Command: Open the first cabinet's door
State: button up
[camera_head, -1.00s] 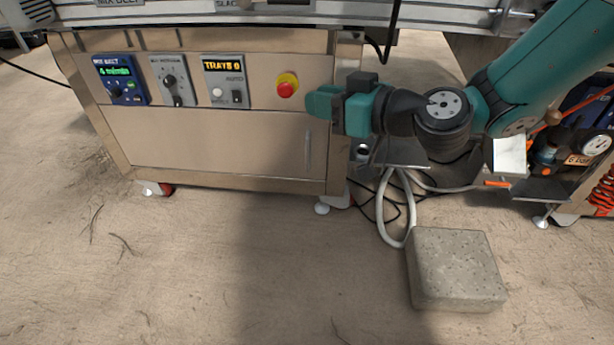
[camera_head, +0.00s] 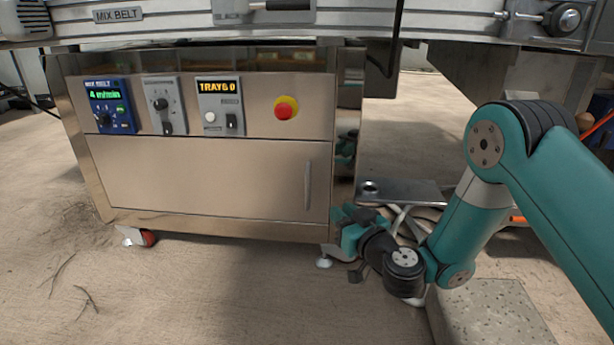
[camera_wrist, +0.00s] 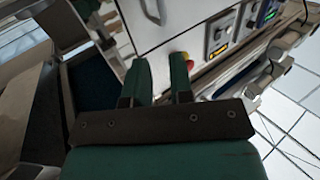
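The metal cabinet (camera_head: 200,228) stands under the conveyor, its control panel on top and a wide flat door (camera_head: 200,178) below. The door lies flush and shut, with a vertical bar handle (camera_head: 308,184) near its right edge. The handle also shows at the top of the wrist view (camera_wrist: 151,12). My gripper (camera_head: 343,228) is low beside the cabinet's bottom right corner, right of and below the handle. In the wrist view its two green fingers (camera_wrist: 161,78) stand apart with nothing between them. It is not touching the handle.
A red stop button (camera_head: 286,107), a blue belt display (camera_head: 111,105), a knob panel (camera_head: 163,104) and a tray counter (camera_head: 220,105) sit above the door. A concrete block (camera_head: 490,312) and hoses lie at the right. The floor before the door is clear.

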jog(key=shift+p+x, duration=0.85)
jog(key=shift+p, duration=1.75)
jog(key=p, duration=0.3)
send_near(308, 182)
jog(key=shift+w, duration=0.55)
jog(key=b+x, duration=0.3)
jog(key=x, duration=0.5)
jog(key=shift+w+a+f, duration=0.15)
jog(key=shift+w+a, duration=0.05)
jog(key=shift+a, duration=0.2)
jog(key=shift+w+a, duration=0.25)
jog(key=shift+w, duration=0.15)
grip_shut()
